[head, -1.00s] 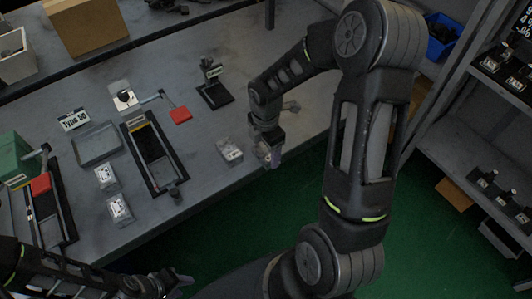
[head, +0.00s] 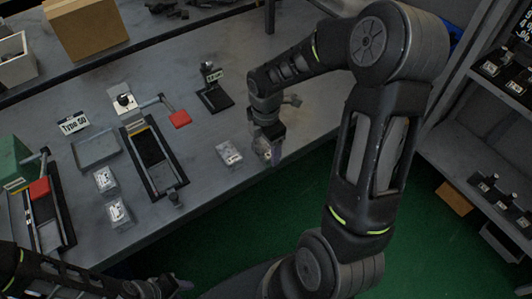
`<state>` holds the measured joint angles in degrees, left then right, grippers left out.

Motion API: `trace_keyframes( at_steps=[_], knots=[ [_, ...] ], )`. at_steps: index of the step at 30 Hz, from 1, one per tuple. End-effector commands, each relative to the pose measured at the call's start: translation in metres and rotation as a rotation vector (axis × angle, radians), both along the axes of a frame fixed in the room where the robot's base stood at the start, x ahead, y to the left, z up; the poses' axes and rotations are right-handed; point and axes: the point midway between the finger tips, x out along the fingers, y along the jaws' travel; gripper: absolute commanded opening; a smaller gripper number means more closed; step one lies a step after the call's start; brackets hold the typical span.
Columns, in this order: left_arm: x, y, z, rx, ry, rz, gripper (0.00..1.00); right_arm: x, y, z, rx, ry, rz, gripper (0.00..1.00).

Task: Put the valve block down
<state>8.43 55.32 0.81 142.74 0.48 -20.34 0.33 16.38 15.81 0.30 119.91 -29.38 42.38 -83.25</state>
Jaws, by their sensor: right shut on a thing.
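My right gripper (head: 268,151) points down at the front edge of the grey workbench (head: 215,125). It is shut on a valve block, mostly hidden by the fingers; only a small greyish-purple part shows low between them. I cannot tell whether it touches the bench. A silver valve block (head: 229,153) lies on the bench just left of this gripper, apart from it. Two more silver blocks, one behind (head: 105,180) and one in front (head: 118,212), lie further left. My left gripper (head: 168,286) is low at the bottom edge, small and dark; its jaws are unclear.
Two clamp fixtures with red handles, one central (head: 150,160) and one at left (head: 45,215), stand on the bench. A shallow grey tray (head: 96,150) lies by a "Type 50" sign (head: 74,124). A black stand (head: 213,88) is behind the gripper. Shelves (head: 480,180) stand right.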

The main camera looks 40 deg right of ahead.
Motion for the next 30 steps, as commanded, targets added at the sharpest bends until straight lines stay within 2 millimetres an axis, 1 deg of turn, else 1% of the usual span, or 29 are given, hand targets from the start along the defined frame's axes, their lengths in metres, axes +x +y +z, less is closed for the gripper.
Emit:
trace_keyframes(
  at_steps=[1, 6, 9, 11, 15, 30],
  knots=[
    [0.0, 0.0, -0.002, -0.001, -0.001, 0.0, 0.36, 0.002, -0.001, 0.011, -0.002, -0.008, 0.0, 0.03],
    [0.001, 0.0, -0.005, -0.002, -0.003, 0.0, 0.36, 0.001, 0.0, 0.043, -0.001, -0.006, 0.001, 0.03],
    [0.001, 0.0, -0.006, -0.002, -0.003, -0.001, 0.36, 0.001, 0.0, 0.056, -0.001, -0.004, 0.0, 0.03],
    [0.001, 0.0, -0.006, -0.002, -0.003, -0.001, 0.36, 0.001, 0.0, 0.06, -0.001, -0.004, 0.0, 0.03],
    [0.001, 0.0, -0.006, -0.003, -0.003, -0.001, 0.36, 0.0, 0.0, 0.064, 0.0, -0.002, 0.001, 0.03],
    [0.001, 0.0, -0.006, -0.002, -0.003, 0.0, 0.36, 0.0, 0.0, 0.063, 0.0, -0.001, 0.001, 0.03]
  ],
)
